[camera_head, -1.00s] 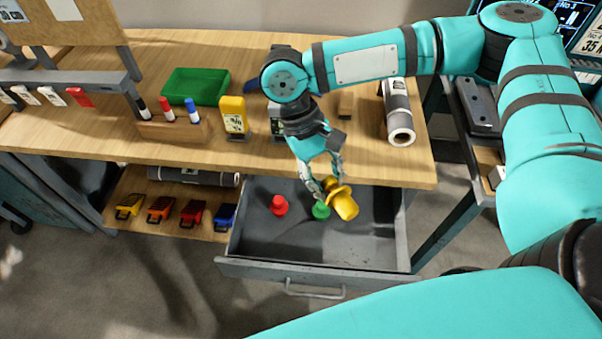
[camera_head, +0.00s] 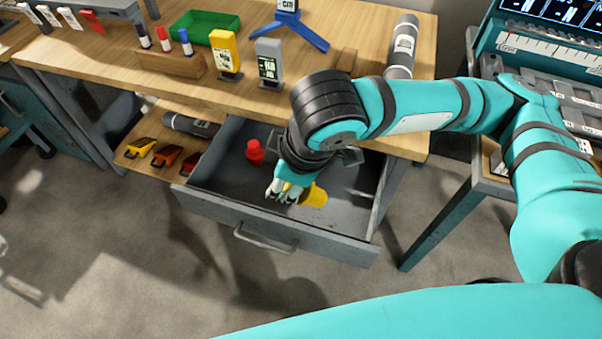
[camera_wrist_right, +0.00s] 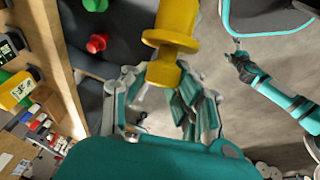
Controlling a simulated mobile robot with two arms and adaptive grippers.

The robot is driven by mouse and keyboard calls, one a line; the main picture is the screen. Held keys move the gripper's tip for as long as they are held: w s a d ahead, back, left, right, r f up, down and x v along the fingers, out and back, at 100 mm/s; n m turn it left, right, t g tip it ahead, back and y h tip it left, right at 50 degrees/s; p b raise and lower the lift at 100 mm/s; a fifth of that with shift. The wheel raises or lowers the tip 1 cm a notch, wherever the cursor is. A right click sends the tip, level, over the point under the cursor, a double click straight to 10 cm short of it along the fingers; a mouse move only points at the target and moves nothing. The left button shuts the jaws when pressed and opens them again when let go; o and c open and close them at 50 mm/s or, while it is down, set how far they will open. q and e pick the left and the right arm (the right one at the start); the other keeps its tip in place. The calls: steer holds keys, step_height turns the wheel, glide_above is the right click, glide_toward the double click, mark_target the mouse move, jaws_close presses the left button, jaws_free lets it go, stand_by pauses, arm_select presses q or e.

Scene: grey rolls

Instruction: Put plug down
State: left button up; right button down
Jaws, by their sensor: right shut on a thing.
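The yellow plug (camera_head: 315,196) is in my right gripper (camera_head: 284,191), low over the open grey drawer (camera_head: 325,239). A red plug (camera_head: 255,152) stands in the drawer to the left. A green plug (camera_wrist_right: 95,5) shows at the top edge of the wrist view; in the head view my right arm hides it. My left gripper (camera_wrist_right: 238,57) seems to show small in the wrist view, its jaws unclear.
The wooden bench top (camera_head: 285,105) lies behind the drawer, with a green tray (camera_head: 204,26), a marker block (camera_head: 170,63), a yellow device (camera_head: 225,50) and a grey device (camera_head: 269,62). A grey roll (camera_head: 402,45) lies at right. Bare drawer floor shows right of the plug.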

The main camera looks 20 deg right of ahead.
arm_select(q)
steer(key=w+d+f+b, duration=0.1)
steer(key=w+f+b, duration=0.1)
steer(key=w+b, duration=0.45)
arm_select(e)
steer(key=w+d+f+n+g+y+b, duration=0.1)
steer(key=w+f+n+y+b, duration=0.1)
steer(key=f, duration=0.4)
steer(key=w+d+f+n+g+y+b, duration=0.1)
steer(key=w+d+f+n+y+b, duration=0.1)
steer(key=f+y, duration=0.3)
steer(key=w+d+f+n+g+y+b, duration=0.2)
steer(key=f+y+b, duration=0.1)
steer(key=f, duration=0.3)
steer(key=shift+f+y, duration=0.4)
steer(key=shift+y, duration=0.2)
arm_select(q)
steer(key=w+r+t, duration=0.1)
steer(key=w+r, duration=0.2)
steer(key=r, duration=0.4)
steer(key=shift+d, duration=0.25)
arm_select(e)
steer(key=shift+d+f+n, duration=0.1)
steer(key=shift+f+n, duration=0.2)
steer(key=shift+f, duration=0.1)
arm_select(q)
steer(key=shift+r, duration=0.15)
arm_select(e)
steer(key=c, duration=1.1)
jaws_free()
